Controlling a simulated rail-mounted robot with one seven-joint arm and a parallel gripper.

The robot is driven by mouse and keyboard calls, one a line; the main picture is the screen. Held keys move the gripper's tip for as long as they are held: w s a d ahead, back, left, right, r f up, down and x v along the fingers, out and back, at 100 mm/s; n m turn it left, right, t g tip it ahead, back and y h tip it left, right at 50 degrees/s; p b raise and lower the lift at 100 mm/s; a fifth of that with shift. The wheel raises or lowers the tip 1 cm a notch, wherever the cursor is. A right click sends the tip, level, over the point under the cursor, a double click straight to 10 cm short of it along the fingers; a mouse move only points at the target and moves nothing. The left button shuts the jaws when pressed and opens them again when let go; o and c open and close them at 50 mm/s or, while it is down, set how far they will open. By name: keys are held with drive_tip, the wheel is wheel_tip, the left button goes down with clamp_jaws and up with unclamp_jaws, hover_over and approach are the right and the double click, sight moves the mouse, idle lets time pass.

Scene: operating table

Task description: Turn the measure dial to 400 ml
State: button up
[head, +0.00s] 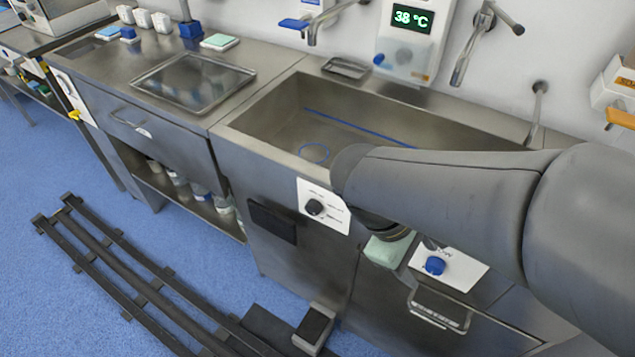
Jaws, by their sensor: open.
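A black dial (315,207) sits on a white labelled plate (330,194) on the sink unit's front. Small labels stand around it, too small to read, and I cannot tell its setting. A blue knob (435,265) sits on another white plate (462,267) further right, partly hidden by my arm. I cannot tell from the lettering which of the two is the measure dial. My gripper's fingers are hidden behind the arm.
The steel sink (300,115) lies above the dials, with a wall unit reading 38 °C (405,50) and taps behind. A mint-green item (388,249) shows below my wrist. A pedal (314,328) and dark rails (150,290) are on the blue floor.

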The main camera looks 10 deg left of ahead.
drive_tip(key=w+a+f+n+t+h+b, duration=0.2)
drive_tip(key=a+f+n+t+h+b, duration=0.15)
drive_tip(key=f+n+b, duration=0.2)
drive_tip(key=n+t+y+b, duration=0.3)
drive_tip(key=n+t+b, duration=1)
drive_tip(key=n+b, duration=0.15)
approach(311, 212)
drive_tip(key=b+x, duration=0.4)
drive_tip(key=x, duration=0.4)
drive_tip(key=shift+w+d+b, duration=0.1)
drive_tip(key=shift+w+b, duration=0.1)
drive_tip(key=shift+b, duration=0.2)
drive_tip(key=shift+m, duration=0.3)
drive_tip(key=c, duration=1)
